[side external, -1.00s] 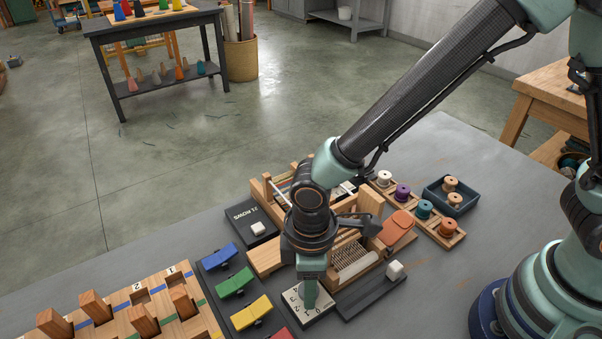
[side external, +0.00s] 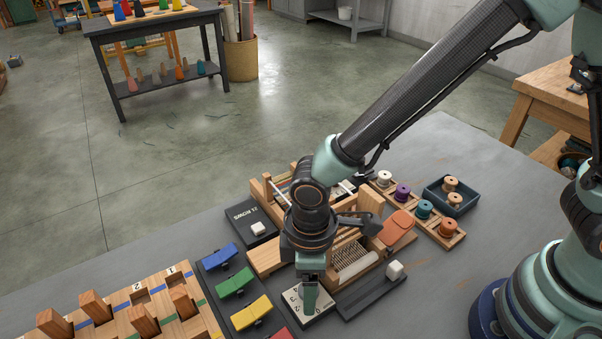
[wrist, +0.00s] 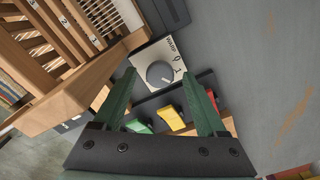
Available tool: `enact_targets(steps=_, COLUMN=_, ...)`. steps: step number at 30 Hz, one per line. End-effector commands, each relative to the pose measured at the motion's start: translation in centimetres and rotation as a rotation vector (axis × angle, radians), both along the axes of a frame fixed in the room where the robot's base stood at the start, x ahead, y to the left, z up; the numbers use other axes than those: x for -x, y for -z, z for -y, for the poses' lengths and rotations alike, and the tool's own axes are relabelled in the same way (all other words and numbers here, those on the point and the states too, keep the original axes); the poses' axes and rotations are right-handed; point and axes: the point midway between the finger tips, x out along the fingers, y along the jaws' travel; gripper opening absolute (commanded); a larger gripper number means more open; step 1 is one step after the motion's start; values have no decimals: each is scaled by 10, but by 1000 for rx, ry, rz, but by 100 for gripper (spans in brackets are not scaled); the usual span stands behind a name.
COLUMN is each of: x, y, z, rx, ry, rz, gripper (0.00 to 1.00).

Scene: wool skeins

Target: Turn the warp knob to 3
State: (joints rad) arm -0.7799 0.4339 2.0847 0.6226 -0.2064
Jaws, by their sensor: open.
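The warp knob (wrist: 160,74) is a round grey dial on a white square plate (wrist: 148,55). In the wrist view the plate shows the word WARP and some digits, and the mark the knob points to is too small to read. In the side view the plate (side external: 295,297) lies below my gripper (side external: 309,300), whose fingers hide the knob. My gripper (wrist: 160,78) is open, with one green finger on each side of the knob in the wrist view. I cannot tell whether the fingers touch it.
The wooden loom (side external: 350,255) stands close behind the plate. Blue, green and yellow levers (side external: 235,284) lie to its left, beside a pegged wooden board (side external: 150,310). Thread spools (side external: 425,209) and a dark tray (side external: 460,205) sit at the right. Grey tabletop (side external: 420,310) is free at front right.

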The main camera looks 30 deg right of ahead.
Motion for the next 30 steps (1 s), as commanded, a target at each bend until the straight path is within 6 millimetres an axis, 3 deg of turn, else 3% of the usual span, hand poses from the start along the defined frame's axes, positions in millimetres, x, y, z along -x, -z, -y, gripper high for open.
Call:
enact_targets(steps=18, x=0, y=-105, z=-1, rx=-3, ry=0, rz=3, gripper=74)
enact_targets(steps=30, x=0, y=-118, z=0, rx=-1, ry=0, rz=1, gripper=74)
